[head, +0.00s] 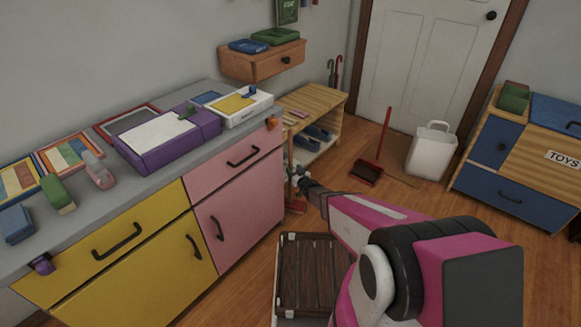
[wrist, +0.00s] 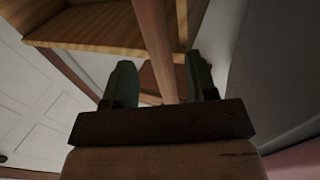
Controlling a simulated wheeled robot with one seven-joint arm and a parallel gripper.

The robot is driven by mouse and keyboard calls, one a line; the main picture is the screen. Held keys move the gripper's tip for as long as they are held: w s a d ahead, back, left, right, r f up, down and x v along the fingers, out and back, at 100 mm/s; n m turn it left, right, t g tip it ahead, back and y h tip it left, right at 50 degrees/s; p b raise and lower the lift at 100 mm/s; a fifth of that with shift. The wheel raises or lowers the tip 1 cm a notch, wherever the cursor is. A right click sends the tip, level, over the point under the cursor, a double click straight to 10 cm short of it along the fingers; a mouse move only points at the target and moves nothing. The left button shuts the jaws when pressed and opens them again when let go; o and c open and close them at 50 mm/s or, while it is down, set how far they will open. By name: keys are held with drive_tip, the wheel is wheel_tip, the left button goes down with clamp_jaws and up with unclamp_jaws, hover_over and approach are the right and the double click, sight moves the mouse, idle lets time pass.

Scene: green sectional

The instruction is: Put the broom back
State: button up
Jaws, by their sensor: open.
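What looks like the broom stands in the gap between the pink cabinet and the wooden shelf unit. Its reddish lower end (head: 296,207) shows just below my gripper (head: 300,175) in the head view; most of its handle is hidden there. In the wrist view a wooden handle (wrist: 157,45) runs between the two green fingers of my gripper (wrist: 160,82). The fingers are apart, with visible space on both sides of the handle. The broom's bristles cannot be made out.
A wooden shelf unit (head: 322,105) stands just beyond my gripper. A red long-handled dustpan (head: 366,174) and a white bin (head: 431,153) stand near the door. The pink cabinet (head: 240,205) borders the left. A dark slatted crate (head: 314,275) sits on the floor below my arm.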

drive_tip(key=s+d+r+m+g+h, duration=0.25)
drive_tip(key=s+d+r+h, duration=0.2)
drive_tip(key=d, duration=0.35)
drive_tip(key=s+d+r+m+g+h, duration=0.2)
drive_tip(key=s+d+r+g+h, duration=0.1)
drive_tip(key=s+d+r+h, duration=0.25)
drive_tip(key=s+d+r+g, duration=0.2)
drive_tip(key=s+r+g, duration=0.1)
drive_tip(key=s, duration=0.3)
drive_tip(key=s+d+r+m+g, duration=0.1)
drive_tip(key=s+d+r+g, duration=0.1)
drive_tip(key=s+r, duration=0.3)
drive_tip(key=s+d+r+g+y, duration=0.1)
drive_tip(key=s+d+r+g, duration=0.1)
drive_tip(key=s+r+g, duration=0.3)
drive_tip(key=s, duration=0.4)
drive_tip(key=shift+s+d, duration=0.15)
drive_tip(key=shift+d, duration=0.2)
drive_tip(key=shift+m, duration=0.25)
